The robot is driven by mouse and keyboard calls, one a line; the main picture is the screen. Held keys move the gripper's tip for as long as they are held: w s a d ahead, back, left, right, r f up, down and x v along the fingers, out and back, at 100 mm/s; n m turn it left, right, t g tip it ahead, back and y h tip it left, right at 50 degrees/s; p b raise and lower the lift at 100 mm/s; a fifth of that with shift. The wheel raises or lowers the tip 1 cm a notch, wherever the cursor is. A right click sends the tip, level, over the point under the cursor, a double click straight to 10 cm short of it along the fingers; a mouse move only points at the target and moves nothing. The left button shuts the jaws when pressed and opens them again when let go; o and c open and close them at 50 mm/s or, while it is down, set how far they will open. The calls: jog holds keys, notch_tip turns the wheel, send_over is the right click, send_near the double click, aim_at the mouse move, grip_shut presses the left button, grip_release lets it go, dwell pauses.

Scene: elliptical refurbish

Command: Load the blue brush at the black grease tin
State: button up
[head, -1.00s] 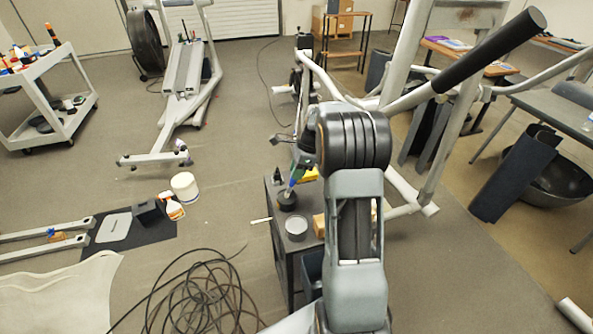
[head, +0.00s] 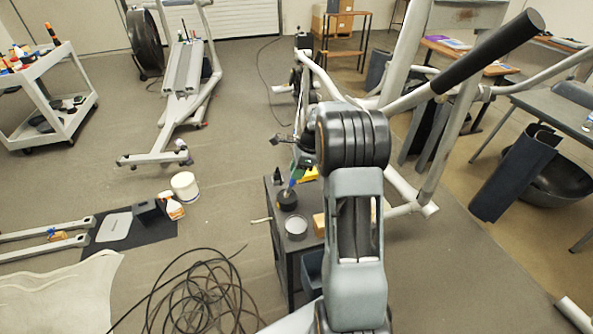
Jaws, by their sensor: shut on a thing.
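My gripper (head: 299,163) is partly hidden behind my own arm, above the small dark cabinet. It is shut on the blue brush (head: 292,183), of which a small blue part shows below the fingers, slanting down to the left. The black grease tin (head: 287,202) is a dark round tin on the cabinet top, directly below the brush. The brush's lower end is at or just above the tin's opening; I cannot tell whether it touches the grease.
A yellow object (head: 309,174) lies behind, and a tan block (head: 319,224) to the right. Exercise-machine bars rise close on the right. Coiled black cable (head: 200,295) lies on the floor.

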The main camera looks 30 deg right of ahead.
notch_tip(320, 180, up, 7)
jog(key=p, duration=0.6)
dwell(0.3)
dwell(0.7)
